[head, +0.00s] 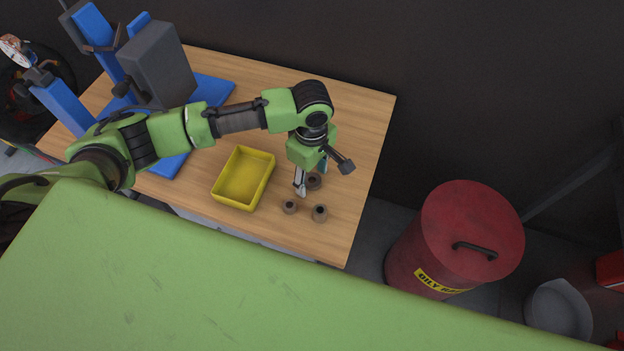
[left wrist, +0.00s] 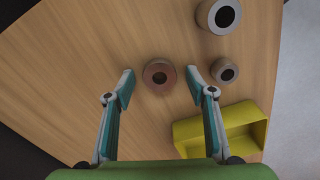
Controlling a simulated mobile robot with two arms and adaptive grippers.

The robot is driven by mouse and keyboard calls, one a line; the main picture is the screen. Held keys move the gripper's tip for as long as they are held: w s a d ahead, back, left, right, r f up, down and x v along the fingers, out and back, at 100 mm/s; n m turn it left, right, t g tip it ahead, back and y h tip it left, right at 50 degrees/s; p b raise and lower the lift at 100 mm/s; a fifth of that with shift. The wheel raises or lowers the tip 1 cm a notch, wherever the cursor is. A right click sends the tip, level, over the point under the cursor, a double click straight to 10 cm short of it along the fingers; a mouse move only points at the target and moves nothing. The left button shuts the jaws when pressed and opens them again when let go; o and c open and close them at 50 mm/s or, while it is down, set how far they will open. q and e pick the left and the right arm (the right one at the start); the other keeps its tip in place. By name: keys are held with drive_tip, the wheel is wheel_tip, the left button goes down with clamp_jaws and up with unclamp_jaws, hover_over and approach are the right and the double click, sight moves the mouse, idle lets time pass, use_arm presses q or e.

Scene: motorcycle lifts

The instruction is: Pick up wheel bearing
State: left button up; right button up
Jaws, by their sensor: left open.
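A reddish-brown ring-shaped wheel bearing (left wrist: 160,66) lies flat on the wooden workbench. In the head view the bearing (head: 315,184) is partly hidden by my left gripper (head: 311,178). That gripper is open, pointing down over the bearing. In the left wrist view the ring lies in the gap between the two teal fingertips of the left gripper (left wrist: 160,88), with clear wood on both sides, so nothing is gripped. How high the fingertips are above the bench I cannot tell exactly. My right gripper is not in view.
Two greyish round parts, a smaller one (head: 289,206) and a larger one (head: 320,213), stand close to the bearing near the bench's front edge. A yellow tray (head: 216,194) sits left of them. A blue-and-grey fixture (head: 158,65) occupies the bench's left. A red drum (head: 440,235) stands right.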

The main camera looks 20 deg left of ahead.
use_arm(q)
drive_tip(key=c, duration=1.2)
drive_tip(key=shift+r, duration=0.15)
